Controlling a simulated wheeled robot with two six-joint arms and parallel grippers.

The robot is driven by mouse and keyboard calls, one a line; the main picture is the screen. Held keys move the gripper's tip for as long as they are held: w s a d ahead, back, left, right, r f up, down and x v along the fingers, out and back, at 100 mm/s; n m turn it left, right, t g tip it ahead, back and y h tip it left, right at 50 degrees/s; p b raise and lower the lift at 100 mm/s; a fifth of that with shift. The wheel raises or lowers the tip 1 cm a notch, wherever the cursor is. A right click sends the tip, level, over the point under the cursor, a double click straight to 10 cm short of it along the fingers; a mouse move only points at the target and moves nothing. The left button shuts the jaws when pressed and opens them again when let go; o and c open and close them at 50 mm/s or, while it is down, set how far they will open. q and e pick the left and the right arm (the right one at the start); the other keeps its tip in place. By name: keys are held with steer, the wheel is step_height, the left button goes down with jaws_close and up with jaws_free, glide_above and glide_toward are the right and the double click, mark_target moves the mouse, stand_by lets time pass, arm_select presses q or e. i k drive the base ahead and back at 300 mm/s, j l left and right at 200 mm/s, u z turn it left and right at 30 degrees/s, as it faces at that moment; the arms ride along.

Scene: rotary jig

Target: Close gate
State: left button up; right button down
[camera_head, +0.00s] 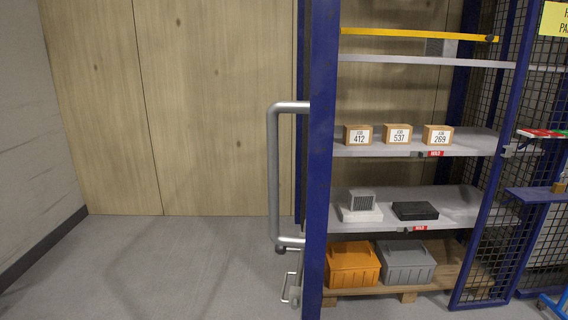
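A tall blue upright (318,170) with a large silver pull handle (273,180) stands in the middle of the view. It looks like the gate seen nearly edge-on, but I cannot tell for sure. A small metal fitting (292,287) sits low beside it. The front of the shelving to its right is uncovered, with its contents in plain sight. A blue-framed mesh panel (492,225) stands at the right of the shelves; I cannot tell whether it is fixed or hinged. Neither of my grippers is in view, and nothing touches the handle.
The middle shelf (470,146) carries three labelled cartons. The lower shelf (465,208) holds a grey unit and a black box. An orange bin (352,265) and a grey bin (405,264) stand below. Free floor (170,270) lies left of the handle, before wooden panels (190,100).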

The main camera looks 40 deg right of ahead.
mark_target(325, 14)
steer(key=i+j+z, duration=0.15)
steer(key=z, duration=0.3)
steer(key=i+j+z, duration=0.2)
steer(key=z, duration=0.25)
steer(key=i+j+z, duration=0.1)
steer(key=j+z, duration=0.2)
steer(key=z, duration=0.15)
steer(key=i+j+z, duration=0.1)
steer(key=j+z, duration=0.2)
steer(key=z, duration=0.15)
steer(key=j+z, duration=0.45)
steer(key=j, duration=0.15)
steer(key=i, duration=0.05)
